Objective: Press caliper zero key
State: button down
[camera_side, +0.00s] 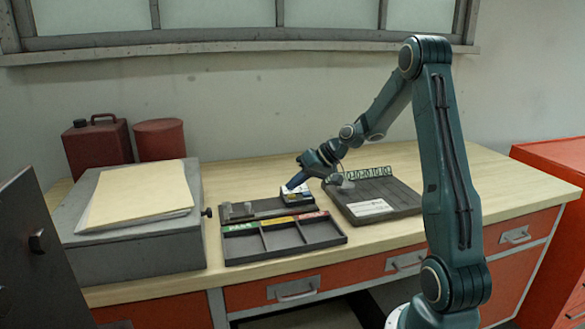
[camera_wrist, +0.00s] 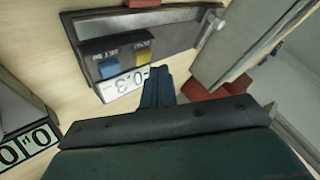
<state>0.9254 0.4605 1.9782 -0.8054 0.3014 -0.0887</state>
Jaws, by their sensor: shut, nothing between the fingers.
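The caliper's dark head shows in the wrist view, upside down, with a blue key (camera_wrist: 109,68), a yellow key (camera_wrist: 141,62) and a white display (camera_wrist: 124,85) that seems to read -0.3. Small white lettering stands by each key; I cannot read it surely. My gripper (camera_wrist: 156,72) is shut and empty, its blue-grey fingertips close beside the display and the yellow key. I cannot tell whether they touch the caliper. In the side view my gripper (camera_side: 293,184) points down at the caliper head (camera_side: 298,198) on the bench, partly covering it.
A tray (camera_side: 285,240) with coloured labels lies in front of the caliper. A dark board (camera_side: 400,200) with a white card and numbered tags lies to the right. A grey box (camera_side: 140,240) with folders, a red can (camera_side: 97,145) and a red tin (camera_side: 160,139) stand left.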

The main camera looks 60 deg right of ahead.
jog(key=shift+f, duration=0.9)
dwell(1.3)
jog(key=shift+r, duration=0.95)
jog(key=shift+r, duration=2.5)
